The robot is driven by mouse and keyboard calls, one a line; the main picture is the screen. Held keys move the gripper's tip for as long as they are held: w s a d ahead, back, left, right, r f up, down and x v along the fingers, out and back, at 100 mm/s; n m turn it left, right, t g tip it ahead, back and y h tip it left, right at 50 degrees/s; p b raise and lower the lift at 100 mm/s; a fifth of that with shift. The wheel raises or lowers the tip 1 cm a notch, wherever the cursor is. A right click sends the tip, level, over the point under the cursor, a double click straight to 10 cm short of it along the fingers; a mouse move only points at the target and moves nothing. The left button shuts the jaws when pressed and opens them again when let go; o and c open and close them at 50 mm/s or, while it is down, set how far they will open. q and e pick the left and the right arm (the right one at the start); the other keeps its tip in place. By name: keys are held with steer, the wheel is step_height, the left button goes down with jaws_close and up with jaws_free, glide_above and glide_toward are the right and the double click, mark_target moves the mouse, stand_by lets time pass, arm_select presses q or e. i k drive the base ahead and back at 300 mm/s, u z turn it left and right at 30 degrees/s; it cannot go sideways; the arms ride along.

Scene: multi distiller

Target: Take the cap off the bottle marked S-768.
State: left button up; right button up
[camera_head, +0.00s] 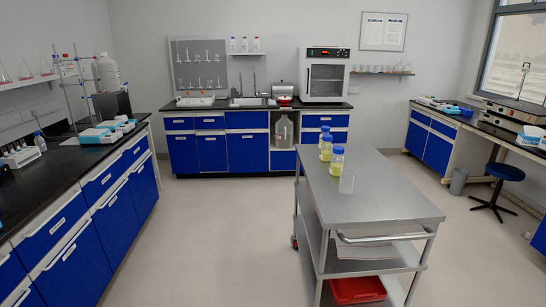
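Several things stand on the grey metal cart (385,205). Among them are three clear bottles with blue caps, and yellow contents show in at least two. The front bottle (338,160) is nearest, the middle bottle (326,151) is behind it to the left, and the far bottle (323,135) is partly hidden. All three stand upright with caps on. Any markings are too small to read, so I cannot tell which is S-768. Neither of my grippers is in view.
A clear empty beaker (347,182) stands in front of the bottles. The cart's near top is bare, and a red bin (358,290) sits on its lower shelf. Blue cabinets with black counters line the walls. A blue stool (504,172) stands right. Floor left of the cart is clear.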

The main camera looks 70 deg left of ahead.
mark_target(326, 148)
steer(key=u, duration=3.05)
steer(key=i, duration=4.2)
steer(key=z, duration=3.1)
